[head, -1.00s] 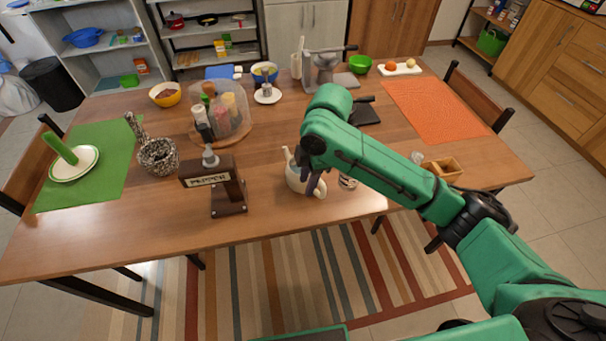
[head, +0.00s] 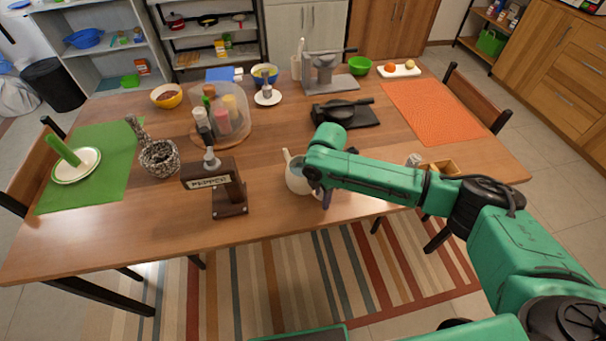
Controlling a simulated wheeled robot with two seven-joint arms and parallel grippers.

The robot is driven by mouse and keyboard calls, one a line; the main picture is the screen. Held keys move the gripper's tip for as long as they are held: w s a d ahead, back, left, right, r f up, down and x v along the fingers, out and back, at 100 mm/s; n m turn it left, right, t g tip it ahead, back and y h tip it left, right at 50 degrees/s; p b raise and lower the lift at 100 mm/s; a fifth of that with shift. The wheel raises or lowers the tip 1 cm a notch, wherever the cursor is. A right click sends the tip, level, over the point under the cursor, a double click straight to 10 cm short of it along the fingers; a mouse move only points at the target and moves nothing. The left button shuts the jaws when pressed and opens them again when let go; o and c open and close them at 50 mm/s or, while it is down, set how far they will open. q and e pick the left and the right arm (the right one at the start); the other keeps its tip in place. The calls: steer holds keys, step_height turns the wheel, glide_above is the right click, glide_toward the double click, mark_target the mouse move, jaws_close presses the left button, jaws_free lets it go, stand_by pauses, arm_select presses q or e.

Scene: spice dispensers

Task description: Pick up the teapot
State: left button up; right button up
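The cream teapot (head: 296,178) stands upright near the front edge of the wooden table, with its spout toward the upper left. My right arm comes in from the right, and its wrist hides the right side of the teapot. My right gripper (head: 325,197) points down at the teapot's right side, by its handle. The fingers are small and partly hidden, so I cannot tell whether they are open or touching the handle. My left gripper is not in view.
A pepper dispenser (head: 218,186) stands left of the teapot. Behind are a spice carousel (head: 240,117) with a clear cover and a black pan (head: 341,112) on a dark board. A stone mortar (head: 160,158) is at left. The tabletop between dispenser and teapot is clear.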

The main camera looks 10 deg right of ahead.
steer(key=shift+f, duration=0.15)
jaws_close()
steer(key=shift+w, duration=0.1)
stand_by(1.2)
